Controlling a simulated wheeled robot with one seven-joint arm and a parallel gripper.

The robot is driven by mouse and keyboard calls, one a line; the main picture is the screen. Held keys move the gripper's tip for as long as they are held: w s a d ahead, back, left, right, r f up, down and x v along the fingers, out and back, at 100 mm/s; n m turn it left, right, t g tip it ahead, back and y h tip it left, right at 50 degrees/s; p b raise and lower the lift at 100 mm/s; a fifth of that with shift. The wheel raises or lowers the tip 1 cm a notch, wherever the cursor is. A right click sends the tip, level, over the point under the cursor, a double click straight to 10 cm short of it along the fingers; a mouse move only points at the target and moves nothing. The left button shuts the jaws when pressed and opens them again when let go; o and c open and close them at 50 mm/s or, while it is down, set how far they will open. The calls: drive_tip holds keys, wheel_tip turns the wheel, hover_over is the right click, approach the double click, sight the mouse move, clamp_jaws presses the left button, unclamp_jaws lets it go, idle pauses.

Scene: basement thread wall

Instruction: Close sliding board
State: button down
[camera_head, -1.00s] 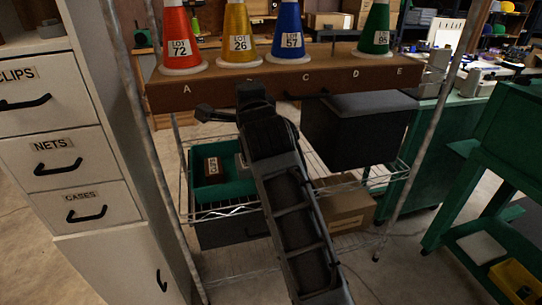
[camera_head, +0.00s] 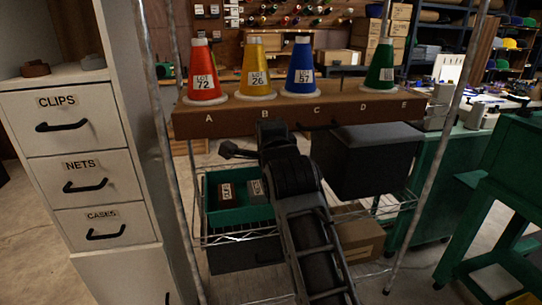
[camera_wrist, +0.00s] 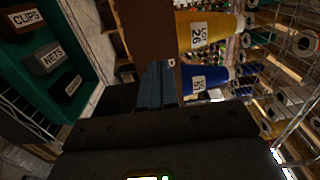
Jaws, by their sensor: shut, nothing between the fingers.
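The brown board (camera_head: 365,111), lettered A to E along its front edge, runs across the rack frame. A red cone (camera_head: 203,75), yellow cone (camera_head: 256,72), blue cone (camera_head: 300,70) and green cone (camera_head: 380,70) stand on it. A dark handle (camera_head: 322,126) shows on its front, right of my arm. My gripper (camera_head: 270,130) is by the board's front edge, below letter B in the head view. In the wrist view my gripper (camera_wrist: 156,72) has its fingers together and empty, close to the board (camera_wrist: 148,30); whether they touch it is unclear.
A green bin (camera_head: 238,215) with small labelled blocks sits on the wire shelf below. A white drawer cabinet (camera_head: 70,160) stands left, green benches (camera_head: 500,190) right.

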drive_tip(key=v, duration=1)
drive_tip(key=s+d+f+n+g+h+p, duration=0.1)
drive_tip(key=s+d+f+n, duration=0.3)
drive_tip(key=s+d+f, duration=0.55)
drive_tip(key=s+d+f+n+h+p, duration=0.15)
drive_tip(key=s+d+f+n, duration=0.25)
drive_tip(key=s+d+f, duration=0.55)
drive_tip(key=s+d+r+n+p, duration=0.1)
drive_tip(key=s+r+n, duration=0.1)
drive_tip(key=s, duration=0.8)
drive_tip(key=s+d+r+n+g+h+p, duration=0.1)
drive_tip(key=s+d+r+n, duration=0.1)
drive_tip(key=s, duration=0.8)
drive_tip(key=s+d+r+n+h+p, duration=0.1)
drive_tip(key=s+r, duration=0.3)
drive_tip(key=s, duration=0.6)
drive_tip(key=shift+s+d+n+g, duration=0.3)
drive_tip(key=shift+s+n, duration=0.1)
drive_tip(key=shift+n, duration=0.5)
drive_tip(key=shift+r+h, duration=0.1)
drive_tip(key=shift+h, duration=0.15)
